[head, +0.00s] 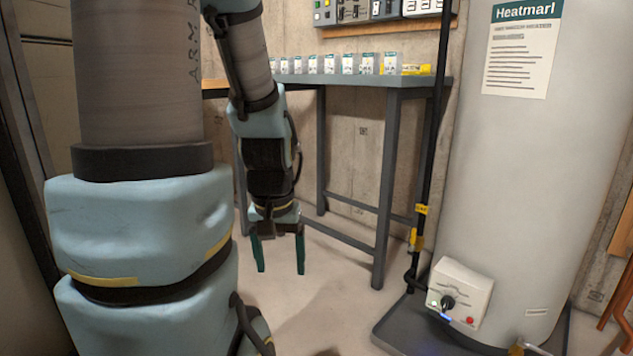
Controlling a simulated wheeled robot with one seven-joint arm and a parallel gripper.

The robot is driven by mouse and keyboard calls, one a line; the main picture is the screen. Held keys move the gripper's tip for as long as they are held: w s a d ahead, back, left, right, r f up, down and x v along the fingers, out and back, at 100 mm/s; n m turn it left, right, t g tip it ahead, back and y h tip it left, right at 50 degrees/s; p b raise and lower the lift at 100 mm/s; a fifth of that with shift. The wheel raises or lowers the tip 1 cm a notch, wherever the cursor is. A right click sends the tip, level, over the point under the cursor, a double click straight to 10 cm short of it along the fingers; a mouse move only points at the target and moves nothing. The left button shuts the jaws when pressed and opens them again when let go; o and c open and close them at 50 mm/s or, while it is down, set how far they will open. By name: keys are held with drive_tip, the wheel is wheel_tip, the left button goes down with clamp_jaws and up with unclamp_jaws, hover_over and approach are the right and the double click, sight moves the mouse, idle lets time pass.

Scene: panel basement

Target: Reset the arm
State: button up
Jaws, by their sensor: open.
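My arm hangs bent in front of a workbench in the head view, with its blue and grey links filling the left side. My gripper (279,254) points down at the end of the arm. Its two green fingers are apart and nothing shows between them. The gripper hangs in front of the bench, lower than its top, with bare floor behind the fingertips.
The workbench (388,150) carries a row of small labelled boxes (347,64) and a yellow item (416,70). Control panels (385,9) hang above. A large grey tank (540,160) with a control box (460,293) and a black pipe (433,140) stand right. Floor (335,300) between is clear.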

wheel_tip(320, 180, up, 36)
drive_tip(key=p, duration=3.4)
